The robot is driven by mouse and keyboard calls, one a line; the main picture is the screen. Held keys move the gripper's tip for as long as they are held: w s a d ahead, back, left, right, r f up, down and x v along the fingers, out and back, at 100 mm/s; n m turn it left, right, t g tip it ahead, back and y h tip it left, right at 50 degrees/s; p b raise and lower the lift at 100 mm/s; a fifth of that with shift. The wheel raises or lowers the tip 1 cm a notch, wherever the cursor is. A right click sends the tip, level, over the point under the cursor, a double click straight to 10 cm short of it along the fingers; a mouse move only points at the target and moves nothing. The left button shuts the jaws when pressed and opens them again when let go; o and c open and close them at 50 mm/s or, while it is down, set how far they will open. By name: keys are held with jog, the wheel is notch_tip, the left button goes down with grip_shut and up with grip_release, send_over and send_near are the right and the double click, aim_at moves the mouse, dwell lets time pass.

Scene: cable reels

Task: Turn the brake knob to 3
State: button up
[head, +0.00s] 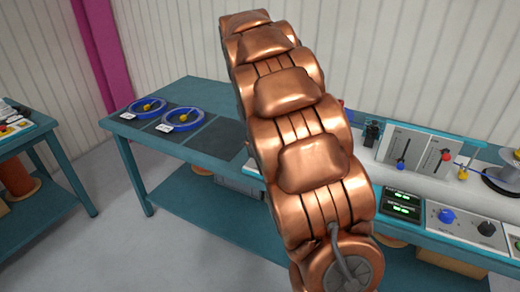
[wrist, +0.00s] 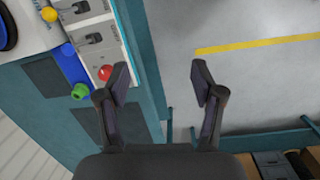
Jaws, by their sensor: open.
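In the head view, a front panel on the right bench carries a blue knob (head: 447,215) and a black knob (head: 487,228). Their markings are too small to read, so I cannot tell which is the brake knob or its setting. My gripper (wrist: 160,80) is open and empty in the wrist view. Its fingers point over the bench edge and the floor, apart from any knob. In the head view my copper-coloured arm fills the middle and hides part of the bench; the gripper does not show there.
Two green displays (head: 403,203) sit left of the blue knob. A slider panel (head: 403,150) stands behind. Blue cable coils (head: 147,108) lie on the left of the bench. The wrist view shows a red knob (wrist: 105,72), a green knob (wrist: 80,91) and open floor (wrist: 240,85).

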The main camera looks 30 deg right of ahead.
jog(key=shift+s+a+r+m, duration=0.2)
jog(key=shift+s+a, duration=0.3)
jog(key=shift+s, duration=0.3)
jog(key=shift+s+a+r+m, duration=0.1)
jog(key=shift+s+a+m, duration=0.1)
jog(key=shift+s+a, duration=0.45)
jog(key=shift+s+d, duration=0.1)
jog(key=shift+s, duration=0.1)
